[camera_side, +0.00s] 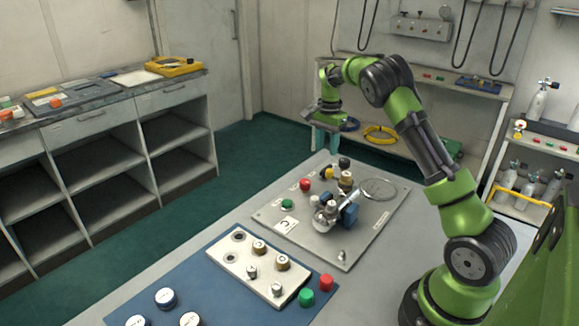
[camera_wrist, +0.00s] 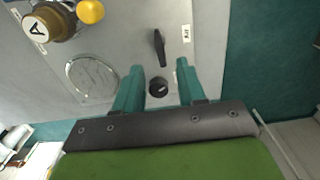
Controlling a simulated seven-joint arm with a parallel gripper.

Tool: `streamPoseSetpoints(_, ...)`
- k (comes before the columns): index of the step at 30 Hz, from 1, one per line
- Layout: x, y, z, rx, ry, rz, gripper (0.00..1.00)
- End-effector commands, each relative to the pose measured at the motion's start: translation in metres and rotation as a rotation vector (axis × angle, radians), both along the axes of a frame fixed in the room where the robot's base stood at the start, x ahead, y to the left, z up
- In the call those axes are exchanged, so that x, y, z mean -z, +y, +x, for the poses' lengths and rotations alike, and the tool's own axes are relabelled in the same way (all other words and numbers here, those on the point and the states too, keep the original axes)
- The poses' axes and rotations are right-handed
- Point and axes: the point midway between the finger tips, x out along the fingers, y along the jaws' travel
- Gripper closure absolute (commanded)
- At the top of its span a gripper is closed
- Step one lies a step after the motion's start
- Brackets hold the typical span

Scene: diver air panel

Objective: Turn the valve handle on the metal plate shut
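The metal plate (camera_side: 300,232) lies on the table and carries several knobs and fittings. In the wrist view, a black lever-like handle (camera_wrist: 160,47) lies lengthwise on the plate (camera_wrist: 125,30), beyond my fingertips. A round black knob (camera_wrist: 158,88) shows between my fingers. I cannot tell for sure which fitting is the valve handle. In the side view, a black knob (camera_side: 345,162) stands near the plate's far corner. My gripper (camera_side: 327,151) points down near that corner, above the plate; in the wrist view its teal fingers (camera_wrist: 158,66) are apart, with nothing held between them.
A brass knob marked A (camera_wrist: 50,24) and a yellow knob (camera_wrist: 90,11) stand left of my fingers. A light panel (camera_side: 245,268) lies on a blue mat (camera_side: 205,288).

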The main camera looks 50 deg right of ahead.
Motion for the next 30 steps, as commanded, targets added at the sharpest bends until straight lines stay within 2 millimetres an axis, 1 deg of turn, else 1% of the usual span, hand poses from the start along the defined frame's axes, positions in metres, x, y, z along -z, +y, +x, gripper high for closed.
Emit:
streamPoseSetpoints(1, -0.015, -0.001, 0.001, 0.0, -0.005, -0.002, 0.6)
streamPoseSetpoints(6, -0.055, -0.001, 0.0, 0.001, -0.004, -0.002, 0.6)
streamPoseSetpoints(9, -0.074, -0.001, 0.0, 0.002, -0.004, -0.002, 0.6)
streamPoseSetpoints(12, -0.088, -0.001, 0.0, 0.0, -0.002, -0.001, 0.6)
streamPoseSetpoints(15, -0.097, 0.0, 0.0, 0.001, 0.0, 0.0, 0.6)
streamPoseSetpoints(18, -0.101, 0.0, 0.0, 0.001, 0.0, 0.001, 0.6)
streamPoseSetpoints(27, -0.102, 0.0, 0.0, 0.0, 0.0, 0.001, 0.6)
streamPoseSetpoints(30, -0.101, -0.004, 0.001, -0.033, -0.008, -0.021, 0.6)
